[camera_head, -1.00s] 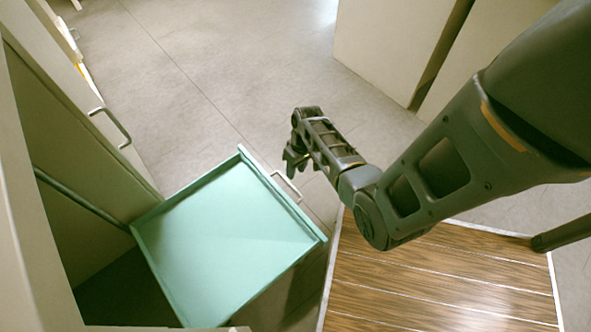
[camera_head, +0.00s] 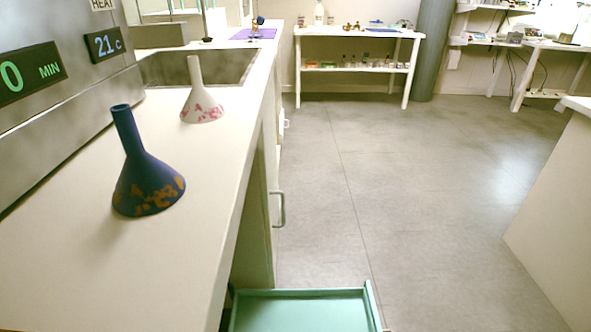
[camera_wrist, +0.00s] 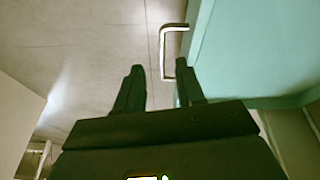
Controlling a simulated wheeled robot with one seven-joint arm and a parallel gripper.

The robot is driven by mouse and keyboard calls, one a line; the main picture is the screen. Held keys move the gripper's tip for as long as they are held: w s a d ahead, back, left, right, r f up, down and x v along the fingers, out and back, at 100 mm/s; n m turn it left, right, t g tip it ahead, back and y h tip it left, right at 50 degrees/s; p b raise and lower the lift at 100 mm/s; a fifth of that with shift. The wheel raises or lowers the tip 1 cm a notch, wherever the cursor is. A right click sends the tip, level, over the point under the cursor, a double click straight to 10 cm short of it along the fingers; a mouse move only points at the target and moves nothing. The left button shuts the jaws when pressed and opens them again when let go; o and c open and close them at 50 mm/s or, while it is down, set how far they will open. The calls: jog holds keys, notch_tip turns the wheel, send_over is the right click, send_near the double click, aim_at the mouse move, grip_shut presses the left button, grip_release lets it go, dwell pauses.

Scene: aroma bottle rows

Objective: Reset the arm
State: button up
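My gripper (camera_wrist: 160,88) shows in the wrist view with its two dark fingers apart and nothing between them. Beyond the fingertips, the metal handle (camera_wrist: 165,58) of a teal drawer (camera_wrist: 245,50) shows, with the right finger overlapping the drawer's edge in the picture. I cannot tell the exact distance between fingers and handle. In the head view my arm and gripper are out of view. The teal drawer (camera_head: 300,312) stands pulled out at the bottom, and only its far part shows.
A counter (camera_head: 75,262) on the left bears a dark blue funnel (camera_head: 146,185) and a white funnel (camera_head: 200,103), both spout up. A sink (camera_head: 195,68) lies behind them. Shelves (camera_head: 357,33) stand at the back. The grey floor (camera_head: 410,180) in the middle is clear.

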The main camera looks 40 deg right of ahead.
jog(key=s+a+r+n+t+y, duration=0.15)
jog(key=a+r+t, duration=0.4)
jog(key=r, duration=0.75)
jog(key=s+a+r+n+t, duration=0.2)
jog(key=s+a+r+t, duration=0.1)
jog(key=a+r, duration=0.8)
jog(key=s+a+r+n+t+y, duration=0.15)
jog(key=s+a+r+t, duration=0.35)
jog(key=r, duration=1)
notch_tip(320, 180, up, 21)
jog(key=w+g+p, duration=0.1)
jog(key=w+p, duration=0.1)
jog(key=p, duration=1.9)
jog(key=shift+w+a+h, duration=0.2)
jog(key=shift+a+h, duration=0.05)
jog(key=shift+h, duration=0.15)
jog(key=shift+g, duration=0.25)
